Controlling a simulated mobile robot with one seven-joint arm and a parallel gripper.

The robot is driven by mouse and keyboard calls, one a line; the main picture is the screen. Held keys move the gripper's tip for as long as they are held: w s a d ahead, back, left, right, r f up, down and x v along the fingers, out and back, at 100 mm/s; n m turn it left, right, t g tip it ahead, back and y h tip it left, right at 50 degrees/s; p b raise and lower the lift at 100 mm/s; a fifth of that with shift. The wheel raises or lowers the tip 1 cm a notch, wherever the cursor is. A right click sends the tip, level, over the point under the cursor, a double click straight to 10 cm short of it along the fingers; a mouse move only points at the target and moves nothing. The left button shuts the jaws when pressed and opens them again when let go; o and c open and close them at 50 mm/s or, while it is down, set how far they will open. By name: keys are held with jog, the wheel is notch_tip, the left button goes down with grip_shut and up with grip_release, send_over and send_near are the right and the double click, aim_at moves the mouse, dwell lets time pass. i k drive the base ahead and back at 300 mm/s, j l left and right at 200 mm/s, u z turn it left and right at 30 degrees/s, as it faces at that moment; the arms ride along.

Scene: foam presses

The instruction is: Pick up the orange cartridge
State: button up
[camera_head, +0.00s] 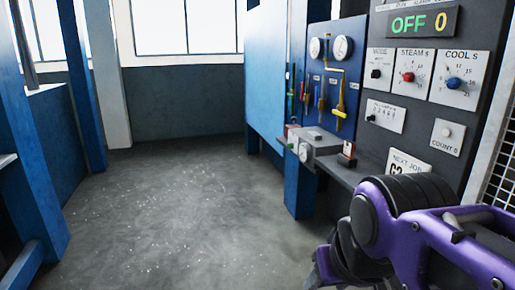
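I cannot make out an orange cartridge in this view. My purple and dark grey arm crosses the lower right corner, in front of the press panel. Its lower end is cut off by the bottom edge, and no gripper fingers can be made out. A small dark block with a red and white part (347,154) stands on the narrow shelf (345,172) below the gauges; I cannot tell what it is.
A control panel (418,90) reads OFF 0 and has knobs. Left of it, a blue board (331,75) carries gauges and yellow-handled levers. A grey box with dials (314,142) sits on the shelf. Blue posts (25,160) stand at left. The grey floor (170,220) is clear.

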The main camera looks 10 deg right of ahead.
aim_at(349, 146)
jog(key=i, duration=1.15)
